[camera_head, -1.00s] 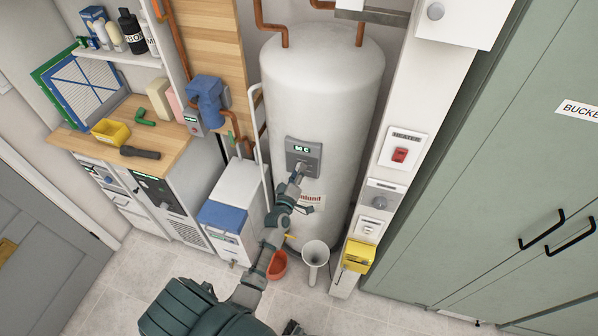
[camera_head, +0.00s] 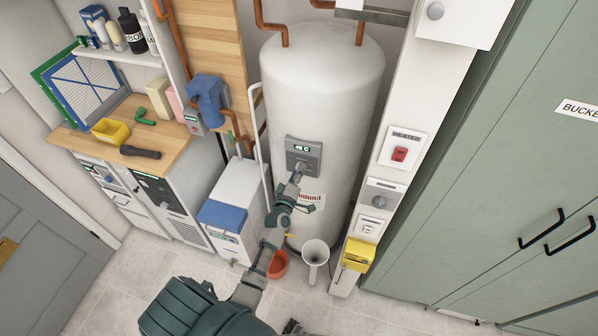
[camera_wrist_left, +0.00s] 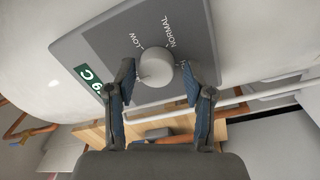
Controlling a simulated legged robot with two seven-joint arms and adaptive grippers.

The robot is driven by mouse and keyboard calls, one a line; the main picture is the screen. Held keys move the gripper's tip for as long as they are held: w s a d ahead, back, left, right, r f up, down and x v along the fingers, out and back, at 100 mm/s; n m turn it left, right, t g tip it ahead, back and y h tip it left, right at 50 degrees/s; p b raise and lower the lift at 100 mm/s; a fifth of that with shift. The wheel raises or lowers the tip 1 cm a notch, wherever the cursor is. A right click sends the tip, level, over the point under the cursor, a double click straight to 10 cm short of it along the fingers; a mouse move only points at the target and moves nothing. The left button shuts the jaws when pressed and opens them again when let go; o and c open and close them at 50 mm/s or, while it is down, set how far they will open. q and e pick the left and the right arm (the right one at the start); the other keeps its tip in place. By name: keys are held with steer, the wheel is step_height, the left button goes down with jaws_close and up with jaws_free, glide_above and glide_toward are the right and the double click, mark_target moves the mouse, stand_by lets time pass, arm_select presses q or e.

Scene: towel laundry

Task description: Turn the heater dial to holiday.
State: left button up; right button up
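The heater dial is a pale round knob (camera_wrist_left: 156,66) on a grey control panel (camera_wrist_left: 100,40) with the labels LOW and NORMAL beside it. No holiday label is legible, and I cannot read where the dial points. In the head view the panel (camera_head: 291,146) is on the front of the white tank (camera_head: 325,90). My left gripper (camera_head: 298,173) is at the panel's lower part and hides the dial there. In the left wrist view my left gripper (camera_wrist_left: 158,72) is open, its fingers on either side of the dial with small gaps. My right gripper is not identifiable.
A white pipe (camera_head: 262,140) runs left of the tank. A white box with a blue lid (camera_head: 222,215) stands at lower left. A red bucket (camera_head: 278,263) and a white funnel-like container (camera_head: 315,255) are below. A pillar with a HEATER switch (camera_head: 400,153) is right.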

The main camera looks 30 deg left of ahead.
stand_by(0.3)
arm_select(q)
steer(key=v, duration=1.1)
steer(key=shift+s, duration=0.45)
